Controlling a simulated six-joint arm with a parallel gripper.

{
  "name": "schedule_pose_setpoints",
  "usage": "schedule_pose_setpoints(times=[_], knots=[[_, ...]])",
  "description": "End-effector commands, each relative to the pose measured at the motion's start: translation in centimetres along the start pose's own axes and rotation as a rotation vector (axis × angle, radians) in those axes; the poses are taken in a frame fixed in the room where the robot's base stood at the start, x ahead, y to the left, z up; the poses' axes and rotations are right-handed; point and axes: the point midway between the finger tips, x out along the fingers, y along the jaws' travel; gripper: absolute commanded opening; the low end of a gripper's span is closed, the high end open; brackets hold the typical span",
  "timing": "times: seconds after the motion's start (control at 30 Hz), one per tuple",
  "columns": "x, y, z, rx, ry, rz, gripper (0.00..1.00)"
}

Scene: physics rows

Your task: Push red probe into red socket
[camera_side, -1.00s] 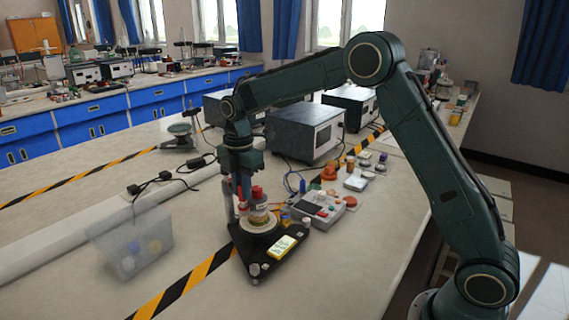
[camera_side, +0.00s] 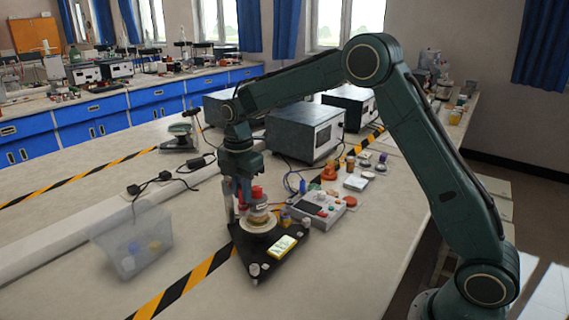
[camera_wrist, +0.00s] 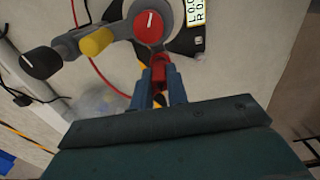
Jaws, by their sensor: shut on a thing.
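My gripper (camera_wrist: 158,92) points down and its fingers are shut on the red probe (camera_wrist: 158,72). A thin red lead (camera_wrist: 92,62) shows to the left of the fingers. In the side view my gripper (camera_side: 240,188) is over the back left of a black triangular instrument (camera_side: 262,262). A red round knob (camera_wrist: 148,27) with a white line sits on the instrument, just beyond the probe; it also shows in the side view (camera_side: 257,193). I cannot make out the red socket or whether the probe touches it.
A yellow cylinder (camera_wrist: 97,41) and a black knob (camera_wrist: 40,62) stand left of the red knob. A lit yellow display (camera_side: 283,246) is on the instrument. A clear bin (camera_side: 133,243) is left, a grey control box (camera_side: 315,210) right. Bare bench lies in front.

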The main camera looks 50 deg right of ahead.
Motion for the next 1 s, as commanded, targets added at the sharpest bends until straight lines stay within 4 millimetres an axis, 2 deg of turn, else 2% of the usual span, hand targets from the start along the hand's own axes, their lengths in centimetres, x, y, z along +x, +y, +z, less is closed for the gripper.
schedule_pose_setpoints(times=[1.0], knots=[[0.88, -0.02, 0.0, 0.0, 0.0, -0.001, 0.0]])
